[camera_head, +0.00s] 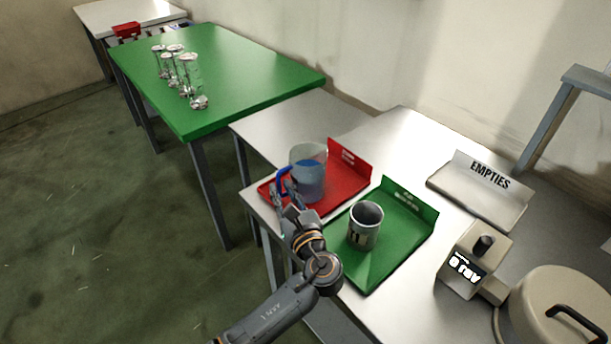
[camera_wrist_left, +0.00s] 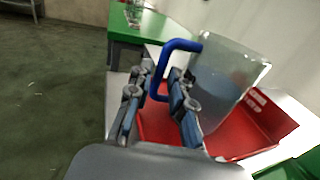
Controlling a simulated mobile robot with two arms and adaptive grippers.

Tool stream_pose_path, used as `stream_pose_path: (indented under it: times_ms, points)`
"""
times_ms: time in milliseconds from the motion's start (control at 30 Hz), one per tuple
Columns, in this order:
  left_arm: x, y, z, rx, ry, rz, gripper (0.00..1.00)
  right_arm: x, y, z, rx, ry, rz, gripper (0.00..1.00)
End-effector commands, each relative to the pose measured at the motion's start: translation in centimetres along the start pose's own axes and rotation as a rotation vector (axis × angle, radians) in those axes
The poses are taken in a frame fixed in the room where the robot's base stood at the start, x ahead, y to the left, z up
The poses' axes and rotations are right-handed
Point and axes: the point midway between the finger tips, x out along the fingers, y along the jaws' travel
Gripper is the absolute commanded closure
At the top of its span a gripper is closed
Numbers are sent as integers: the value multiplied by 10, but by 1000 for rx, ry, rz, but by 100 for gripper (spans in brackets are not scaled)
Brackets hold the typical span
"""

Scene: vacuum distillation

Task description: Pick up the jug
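The jug (camera_head: 310,172) is clear with blue contents and a blue handle, and stands upright on the red tray (camera_head: 347,186). In the left wrist view the jug (camera_wrist_left: 228,75) is on the right, with its blue handle (camera_wrist_left: 180,44) reaching left towards my fingers. My left gripper (camera_head: 284,191) is at the handle side of the jug. In the left wrist view the left gripper (camera_wrist_left: 160,90) is open, its fingers apart on either side of the handle's upright bar. Contact with the handle cannot be made out. My right gripper is not in view.
A grey metal cup (camera_head: 365,225) stands on the green tray (camera_head: 392,252) close to my left arm. An EMPTIES tray (camera_head: 478,200), a control box (camera_head: 473,262) and a round lidded vessel (camera_head: 560,310) are to the right. Several glass pieces stand on the green table (camera_head: 240,75).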

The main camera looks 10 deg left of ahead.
Motion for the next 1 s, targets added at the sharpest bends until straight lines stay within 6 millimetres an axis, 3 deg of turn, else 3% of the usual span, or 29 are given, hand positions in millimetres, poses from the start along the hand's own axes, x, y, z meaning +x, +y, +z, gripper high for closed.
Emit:
stream_pose_path:
  times_ms: [100,233,467,567,1000]
  points:
    - [18,0,2,4,-1,2,79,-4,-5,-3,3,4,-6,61]
    - [26,0,1,1,1,0,79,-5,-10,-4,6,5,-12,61]
    - [27,0,0,0,1,0,82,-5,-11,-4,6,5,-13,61]
    - [26,0,0,1,1,0,100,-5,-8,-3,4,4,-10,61]
    - [26,0,0,1,2,0,100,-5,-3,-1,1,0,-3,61]
